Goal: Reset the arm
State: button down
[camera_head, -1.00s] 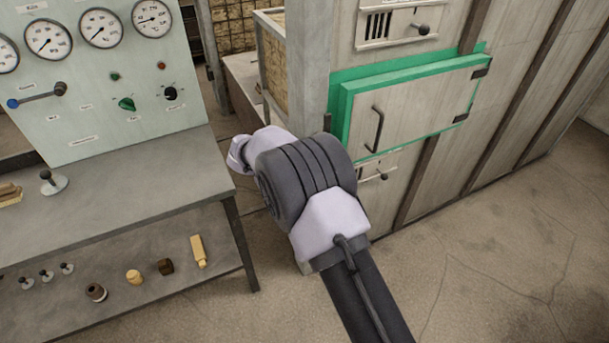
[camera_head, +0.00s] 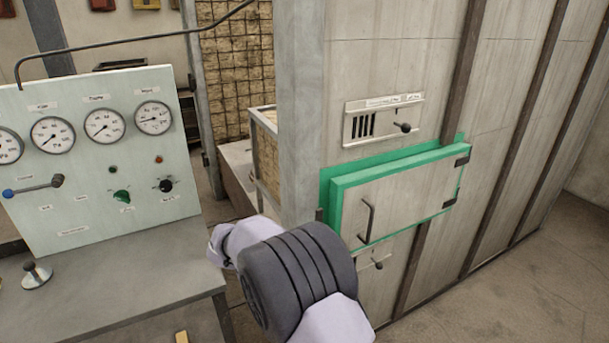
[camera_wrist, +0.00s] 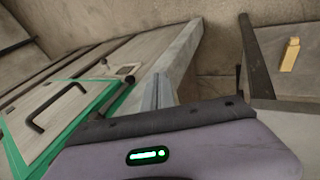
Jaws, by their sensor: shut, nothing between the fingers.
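My gripper (camera_wrist: 163,90) shows in the wrist view, beyond the pale housing with a green light. Its narrow grey fingers are together with nothing between them. In the head view my arm rises from the bottom middle, in front of the gap between the control bench and the furnace wall. The gripper's fingers cannot be made out there. The furnace door (camera_head: 405,197), with a green frame and dark handle, is shut, to the right of my arm. It also shows at the left of the wrist view (camera_wrist: 50,120).
A control panel (camera_head: 95,165) with gauges and knobs stands on a grey bench (camera_head: 130,268) at the left. A grey post (camera_head: 302,110) stands just behind my arm. A yellow block (camera_wrist: 290,54) shows in the wrist view. The floor (camera_head: 500,300) at the right is clear.

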jog(key=s+d+r+m+g+y, duration=0.1)
jog(key=s+d+r+m, duration=0.2)
jog(key=s+d+r, duration=0.45)
jog(key=s+d+r+m+y, duration=0.2)
jog(key=s+d+r, duration=0.3)
jog(key=d+r, duration=0.55)
jog(key=s+d+r+m+t+y, duration=0.1)
jog(key=s+r+m, duration=0.1)
jog(key=s, duration=0.8)
jog(key=s+d+r+m+t+y, duration=0.1)
jog(key=s+d+r+m, duration=0.1)
jog(key=s, duration=0.7)
jog(key=shift+s+r+m+y, duration=0.35)
jog(key=shift+m+y, duration=0.05)
jog(key=shift+m, duration=0.2)
